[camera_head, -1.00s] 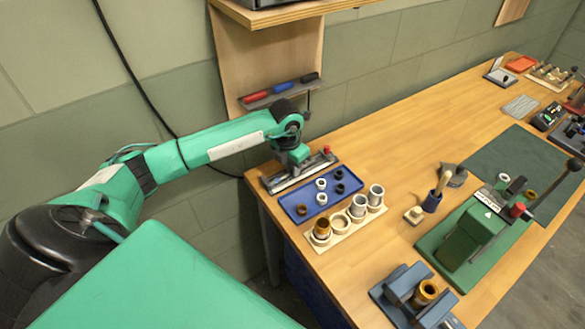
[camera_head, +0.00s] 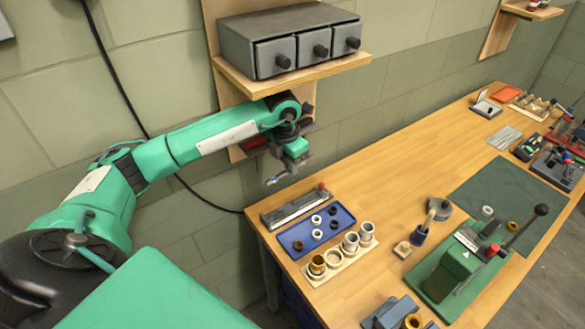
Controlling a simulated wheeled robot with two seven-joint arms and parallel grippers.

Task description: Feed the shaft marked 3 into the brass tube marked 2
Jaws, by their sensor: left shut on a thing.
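My left gripper (camera_head: 285,175) is in the air left of the bench's far left corner. It is shut on a small, thin, silvery piece, likely the shaft (camera_head: 272,181); no mark on it is readable. A brass tube (camera_head: 414,321) sits in the blue-grey vise (camera_head: 383,312) at the bottom edge, partly cut off. Another brass piece (camera_head: 318,264) stands in a pale wooden rack (camera_head: 338,268). No number is readable on either brass piece, so I cannot tell which is marked 2. The gripper is well apart from both. My right gripper is not in view.
A grey slotted holder (camera_head: 296,206) and a blue tray (camera_head: 299,242) with small rings lie near the gripper. A drawer unit (camera_head: 290,45) stands on a shelf above my arm. A green lever press (camera_head: 465,262) stands at right. The bench's back middle is clear.

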